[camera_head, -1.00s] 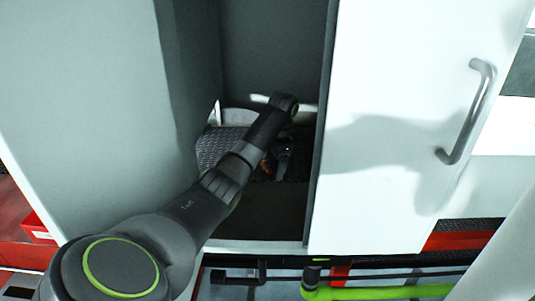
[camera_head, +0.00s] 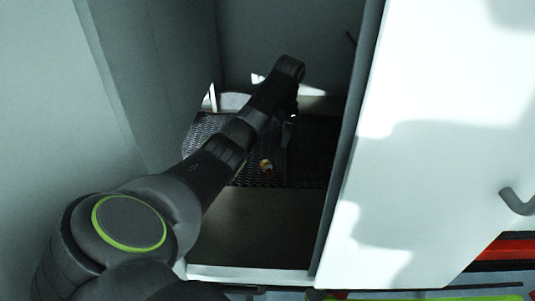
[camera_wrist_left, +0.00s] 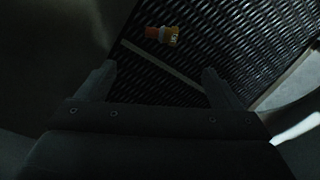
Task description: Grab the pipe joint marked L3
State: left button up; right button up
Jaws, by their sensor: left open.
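A small pipe joint (camera_head: 266,167), orange-brown with a pale part, lies on the dark mesh belt (camera_head: 312,150) inside the enclosure. In the left wrist view the pipe joint (camera_wrist_left: 163,35) lies on its side, red-brown at one end and yellowish at the other. It bears a small mark that is too small to read surely. My left gripper (camera_head: 287,133) is inside the opening, above the belt. In the wrist view the fingers of my left gripper (camera_wrist_left: 160,82) are wide apart and empty, with the joint beyond the fingertips. My right gripper is not in view.
A white door panel (camera_head: 440,150) with a grey handle (camera_head: 517,202) stands right of the opening. A pale wall (camera_head: 40,130) bounds the left. A thin pale strip (camera_wrist_left: 160,64) crosses the mesh between the fingers and the joint.

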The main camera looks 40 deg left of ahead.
pick_arm(q)
jog(key=b, duration=0.3)
send_near(268, 167)
jog(key=shift+s+a+f+p, duration=0.1)
jog(key=shift+s+f+p, duration=0.15)
jog(key=shift+f+p, duration=0.4)
jog(key=shift+s+f+p, duration=0.2)
jog(key=shift+f+p, duration=0.3)
jog(key=shift+p, duration=0.1)
jog(key=shift+w+a+f+p, duration=0.1)
jog(key=shift+a+f+p, duration=0.1)
jog(key=shift+f, duration=0.4)
jog(key=shift+w+a+f+p, duration=0.1)
jog(key=shift+f+p, duration=0.1)
jog(key=shift+f, duration=0.45)
jog(key=shift+w+a+f+p, duration=0.1)
jog(key=shift+f+p, duration=0.1)
jog(key=shift+f, duration=0.4)
jog(key=shift+a+f, duration=0.15)
jog(key=shift+f, duration=0.9)
jog(key=shift+s, duration=0.1)
jog(key=c, duration=1.2)
